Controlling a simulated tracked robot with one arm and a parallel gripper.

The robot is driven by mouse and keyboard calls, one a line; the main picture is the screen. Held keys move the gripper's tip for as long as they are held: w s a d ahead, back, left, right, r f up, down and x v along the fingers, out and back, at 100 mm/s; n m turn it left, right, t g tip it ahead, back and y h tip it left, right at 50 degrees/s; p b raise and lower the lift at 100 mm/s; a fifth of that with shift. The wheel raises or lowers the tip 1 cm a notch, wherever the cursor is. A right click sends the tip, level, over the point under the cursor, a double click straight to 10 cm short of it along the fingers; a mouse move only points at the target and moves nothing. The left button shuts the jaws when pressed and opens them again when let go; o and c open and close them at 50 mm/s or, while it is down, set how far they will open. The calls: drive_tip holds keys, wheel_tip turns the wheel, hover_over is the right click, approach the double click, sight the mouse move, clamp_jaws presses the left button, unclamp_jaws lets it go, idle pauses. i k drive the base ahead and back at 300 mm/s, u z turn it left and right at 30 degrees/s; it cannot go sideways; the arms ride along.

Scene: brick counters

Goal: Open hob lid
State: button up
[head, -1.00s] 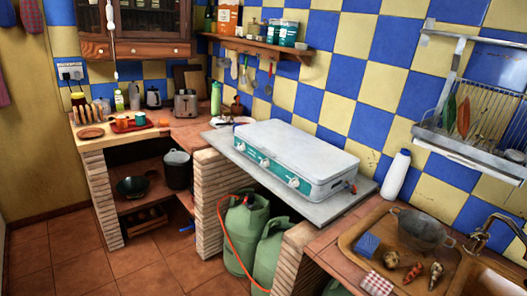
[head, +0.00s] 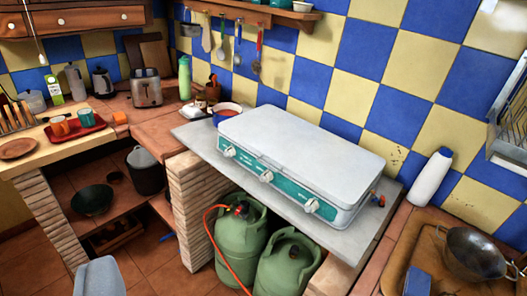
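The hob is a camping stove with a flat white lid (head: 305,140) that lies shut over its top. Its green front panel (head: 268,178) has three white knobs. The hob stands on a grey slab (head: 205,135) between brick supports. The burners are hidden under the lid. A rounded grey piece (head: 100,277) shows at the bottom left edge, well apart from the hob; it looks like part of my gripper. Its fingers cannot be made out, and nothing touches the lid.
A pot (head: 227,112) stands behind the hob's left end, and a white bottle (head: 431,178) to its right. Green gas bottles (head: 240,240) with a red hose stand below. A shelf (head: 265,14) with hanging utensils is above. The air over the lid is clear.

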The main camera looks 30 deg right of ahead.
sight(336, 169)
drive_tip(key=z, duration=0.05)
drive_tip(key=i, duration=1.3)
